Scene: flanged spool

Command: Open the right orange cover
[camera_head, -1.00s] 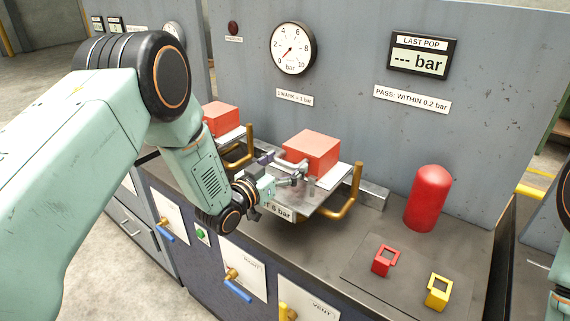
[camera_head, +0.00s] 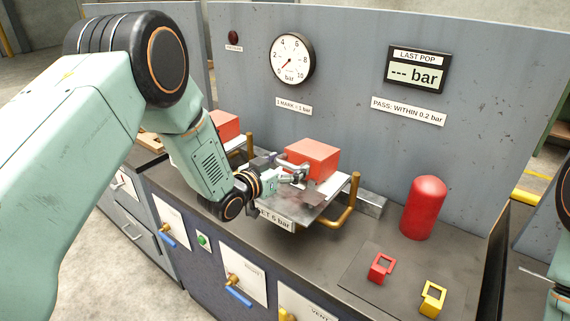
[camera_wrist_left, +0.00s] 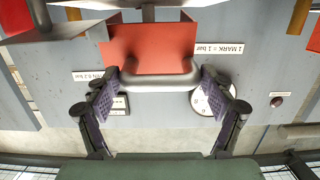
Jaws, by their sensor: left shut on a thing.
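The right orange cover (camera_head: 313,157) is a box-shaped block sitting level on a pale plate, above a label reading "SET 6 bar" (camera_head: 277,218). My left gripper (camera_head: 301,170) is at the cover's front face. In the left wrist view the orange cover (camera_wrist_left: 150,35) lies beyond a grey bar handle (camera_wrist_left: 160,84). The handle spans between the two fingers of my left gripper (camera_wrist_left: 160,90), which are shut on it. A second orange cover (camera_head: 226,125) stands to the left, partly behind my left arm. My right gripper is out of view.
Bent brass rails (camera_head: 347,212) flank the plate. A red cylinder (camera_head: 424,208) stands to the right. A red tag (camera_head: 381,268) and a yellow tag (camera_head: 432,299) lie on a dark mat. The grey panel behind carries a gauge (camera_head: 291,59) and a display (camera_head: 416,72).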

